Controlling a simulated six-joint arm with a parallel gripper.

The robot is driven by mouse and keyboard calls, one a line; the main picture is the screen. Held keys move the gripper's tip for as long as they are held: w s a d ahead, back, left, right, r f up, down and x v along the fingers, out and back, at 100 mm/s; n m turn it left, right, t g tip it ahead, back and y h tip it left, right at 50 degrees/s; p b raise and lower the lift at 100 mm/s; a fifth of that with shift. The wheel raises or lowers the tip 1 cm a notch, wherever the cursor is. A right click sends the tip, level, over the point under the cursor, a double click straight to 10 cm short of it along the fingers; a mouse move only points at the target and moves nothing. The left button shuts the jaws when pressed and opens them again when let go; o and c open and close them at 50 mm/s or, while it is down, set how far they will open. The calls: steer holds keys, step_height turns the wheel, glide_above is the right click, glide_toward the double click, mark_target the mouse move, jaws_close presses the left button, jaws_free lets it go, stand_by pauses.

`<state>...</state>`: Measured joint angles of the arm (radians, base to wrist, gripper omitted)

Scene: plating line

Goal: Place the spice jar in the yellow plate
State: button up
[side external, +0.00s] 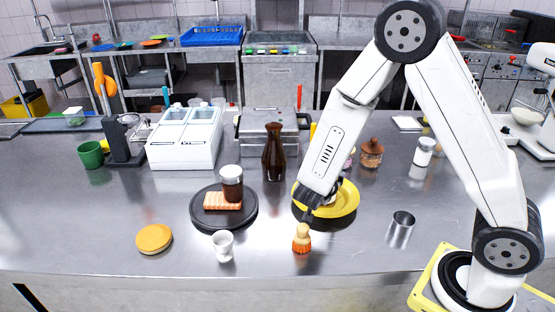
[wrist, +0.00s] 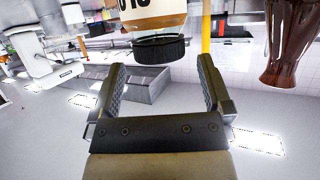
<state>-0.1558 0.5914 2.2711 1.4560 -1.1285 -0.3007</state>
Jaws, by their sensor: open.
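The wrist view is upside down. In it a labelled jar with amber contents and a black lid (wrist: 160,48), which I take for the spice jar, stands upright just past my fingertips. My gripper (wrist: 162,65) is open, its fingers apart with nothing between them. In the side view my gripper (side external: 312,200) is low at the near left part of the yellow plate (side external: 346,206). My arm covers part of the plate. A small pale shape shows on the plate beside my gripper, too hidden to name. I cannot tell whether the jar is on the plate.
A dark carafe (side external: 273,155) stands behind left. A black plate (side external: 249,219) holds salmon and a dark jar (side external: 231,188). An orange-based brush (side external: 302,240) stands close in front of my gripper. A metal cup (side external: 401,228) is at right, a white cup (side external: 223,246) at front left.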

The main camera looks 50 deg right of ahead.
step_height(320, 180, up, 7)
stand_by(0.6)
stand_by(0.5)
steer(key=w+a+f+n+t+y, duration=0.2)
steer(key=w+a+n+t+y, duration=0.15)
steer(key=a+n+y, duration=0.55)
steer(key=s+f+n+g+y, duration=0.1)
steer(key=s+n+g, duration=0.1)
steer(key=s, duration=0.4)
steer(key=s+a+f+n+g+y, duration=0.1)
steer(key=s+f+n+g+y, duration=0.1)
steer(key=s+g, duration=0.2)
steer(key=s, duration=0.3)
steer(key=shift+s+f+y, duration=0.2)
steer(key=shift+s+y, duration=0.05)
steer(key=shift+y, duration=0.05)
